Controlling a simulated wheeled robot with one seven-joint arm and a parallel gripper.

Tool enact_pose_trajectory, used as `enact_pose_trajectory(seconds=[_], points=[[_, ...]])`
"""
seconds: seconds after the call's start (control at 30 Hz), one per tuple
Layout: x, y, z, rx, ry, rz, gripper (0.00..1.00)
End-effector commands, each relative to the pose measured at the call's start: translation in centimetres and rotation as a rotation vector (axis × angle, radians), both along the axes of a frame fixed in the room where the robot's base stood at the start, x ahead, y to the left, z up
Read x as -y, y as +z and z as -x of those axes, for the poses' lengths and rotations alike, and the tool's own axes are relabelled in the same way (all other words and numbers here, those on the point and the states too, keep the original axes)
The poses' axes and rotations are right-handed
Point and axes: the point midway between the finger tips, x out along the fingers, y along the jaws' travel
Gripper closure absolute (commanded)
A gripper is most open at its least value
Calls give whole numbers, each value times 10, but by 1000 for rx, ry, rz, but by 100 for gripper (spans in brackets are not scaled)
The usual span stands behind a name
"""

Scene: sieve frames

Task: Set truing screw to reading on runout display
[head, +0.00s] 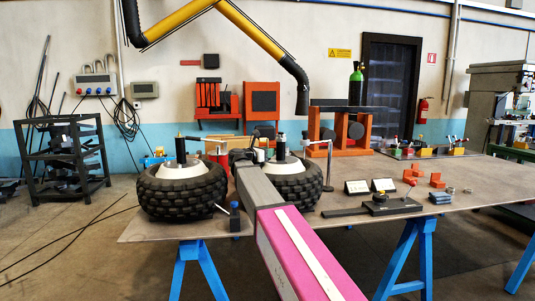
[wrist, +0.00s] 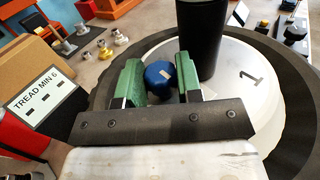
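In the wrist view, my gripper (wrist: 158,75) has its two green fingers apart, one on each side of a round blue knob (wrist: 158,82). The knob bears a pale mark and appears to be the truing screw. I cannot tell if the fingers touch it. It is beside a black post (wrist: 203,40) on a white hub (wrist: 240,85) marked 1, ringed by a dark tyre (wrist: 285,150). In the head view, my arm reaches over the table to the right-hand wheel (head: 300,187), hiding the knob. Two small white panels (head: 357,187) (head: 383,185) stand right of that wheel; their readings are too small to read.
A second wheel (head: 180,195) stands at the left of the table (head: 345,228). A sign reading TREAD MIN 6 (wrist: 33,97) is left of my gripper in the wrist view. A black flat fixture (head: 375,206) and orange blocks (head: 412,178) lie to the right.

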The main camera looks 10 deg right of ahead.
Motion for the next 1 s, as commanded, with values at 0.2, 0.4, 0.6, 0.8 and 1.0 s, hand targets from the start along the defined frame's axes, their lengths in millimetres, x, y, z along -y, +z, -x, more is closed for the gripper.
enact_pose_trajectory(seconds=[0.2, 0.4, 0.6, 0.8, 1.0], points=[[-1, 0, -1, 0, -25, 0, 91], [-2, 0, -4, -1, -119, 1, 91], [-3, 0, -7, 0, -269, 0, 91], [-3, 0, -8, 0, -422, 0, 91], [-3, 0, -8, 0, -545, 0, 91]])
